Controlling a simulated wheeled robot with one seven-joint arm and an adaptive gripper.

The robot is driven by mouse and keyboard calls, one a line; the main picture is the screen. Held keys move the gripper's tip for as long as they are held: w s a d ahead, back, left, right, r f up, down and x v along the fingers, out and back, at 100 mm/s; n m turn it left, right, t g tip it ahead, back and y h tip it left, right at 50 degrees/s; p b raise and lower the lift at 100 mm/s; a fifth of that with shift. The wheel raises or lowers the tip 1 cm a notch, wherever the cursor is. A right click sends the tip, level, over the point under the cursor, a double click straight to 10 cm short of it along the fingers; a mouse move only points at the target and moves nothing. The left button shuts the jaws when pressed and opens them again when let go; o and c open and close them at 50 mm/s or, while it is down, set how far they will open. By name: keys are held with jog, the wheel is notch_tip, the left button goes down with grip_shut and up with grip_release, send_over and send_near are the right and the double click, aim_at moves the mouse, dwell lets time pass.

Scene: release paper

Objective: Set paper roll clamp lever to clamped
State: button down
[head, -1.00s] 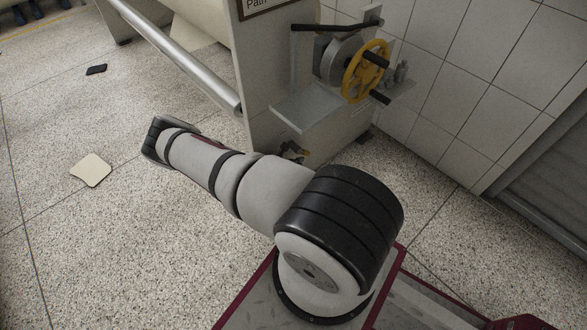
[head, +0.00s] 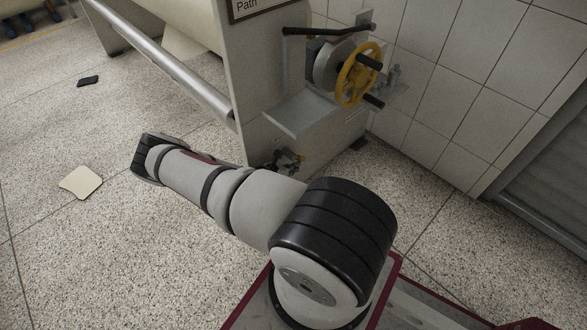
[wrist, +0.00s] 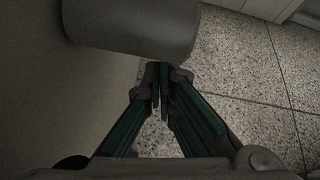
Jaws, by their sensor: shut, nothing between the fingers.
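The black lever (head: 314,31) runs roughly level across the top of the machine's end bracket, above a yellow handwheel (head: 359,75) with black handles. I take it for the clamp lever; no marking shows its setting. In the head view my arm reaches left, and a small dark part low against the machine, likely my gripper (head: 288,161), is partly hidden behind the arm. It is well below the lever and apart from it. In the wrist view my gripper (wrist: 165,72) is shut and empty. The lever cannot be made out there.
The pale machine side panel (head: 228,75) and a grey shelf (head: 300,112) stand near the arm. A long metal roller (head: 165,70) runs to the upper left. A tiled wall (head: 460,80) is at the right. A pale square (head: 81,183) and a dark object (head: 88,80) lie on open floor.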

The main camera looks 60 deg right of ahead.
jog(key=shift+d+r, duration=0.25)
jog(key=shift+r, duration=0.05)
jog(key=w+a+r+p, duration=0.1)
jog(key=a, duration=1)
jog(key=shift+w+a+r, duration=0.2)
jog(key=shift+a+r, duration=0.2)
